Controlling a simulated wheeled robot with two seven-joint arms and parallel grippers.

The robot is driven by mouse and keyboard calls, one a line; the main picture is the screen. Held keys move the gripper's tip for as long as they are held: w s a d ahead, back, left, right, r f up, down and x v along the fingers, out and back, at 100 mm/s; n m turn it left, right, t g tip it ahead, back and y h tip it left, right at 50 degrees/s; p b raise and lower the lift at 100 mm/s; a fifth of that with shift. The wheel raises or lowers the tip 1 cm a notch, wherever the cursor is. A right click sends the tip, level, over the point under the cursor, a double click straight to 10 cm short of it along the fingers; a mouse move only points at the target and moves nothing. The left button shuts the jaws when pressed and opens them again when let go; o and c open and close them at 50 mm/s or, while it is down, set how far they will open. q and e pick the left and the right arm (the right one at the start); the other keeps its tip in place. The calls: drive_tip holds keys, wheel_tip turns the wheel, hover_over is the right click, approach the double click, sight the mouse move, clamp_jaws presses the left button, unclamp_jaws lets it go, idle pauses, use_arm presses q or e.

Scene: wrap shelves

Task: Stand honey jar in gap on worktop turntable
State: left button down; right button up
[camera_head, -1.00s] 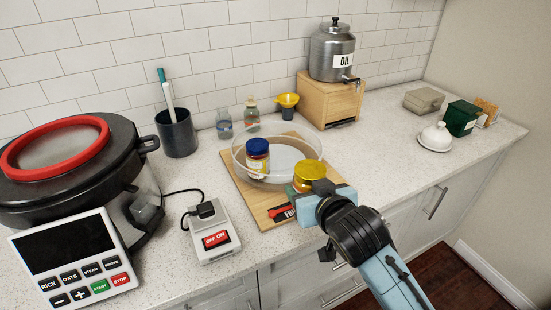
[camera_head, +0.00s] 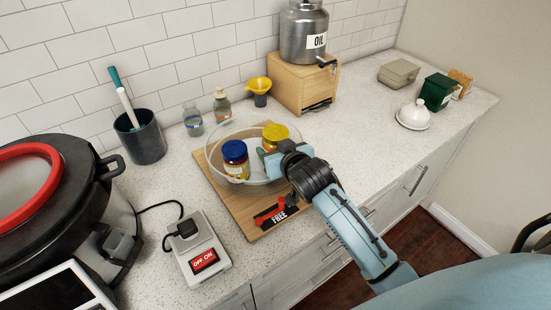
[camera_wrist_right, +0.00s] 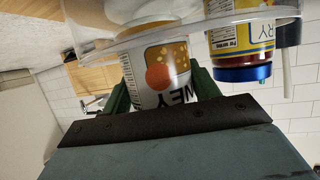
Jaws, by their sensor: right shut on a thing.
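The honey jar has a yellow lid (camera_head: 275,132); in the right wrist view its label (camera_wrist_right: 158,75) shows honeycomb and part of the word HONEY. My right gripper (camera_head: 274,157) is shut on the honey jar, with a green finger on each side of it. The clear-walled turntable (camera_head: 213,168) sits on a wooden board. The honey jar is over or inside its right part; I cannot tell whether its base touches the turntable floor. A blue-lidded jar (camera_head: 235,158) stands at the turntable's left front, also seen in the right wrist view (camera_wrist_right: 240,50). My left gripper is not in view.
The wooden board (camera_head: 240,209) carries a red FREE sign (camera_head: 276,212) at its front. A switch box (camera_head: 199,250) and a cooker (camera_head: 70,200) stand to the left. Bottles, a yellow funnel (camera_head: 258,86) and an oil dispenser on a wooden box (camera_head: 302,85) stand behind.

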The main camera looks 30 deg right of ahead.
wheel_tip(320, 180, down, 2)
drive_tip(key=shift+f, duration=0.55)
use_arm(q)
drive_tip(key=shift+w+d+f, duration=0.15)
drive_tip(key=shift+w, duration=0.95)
use_arm(e)
drive_tip(key=o, duration=1.1)
drive_tip(key=shift+f, duration=0.2)
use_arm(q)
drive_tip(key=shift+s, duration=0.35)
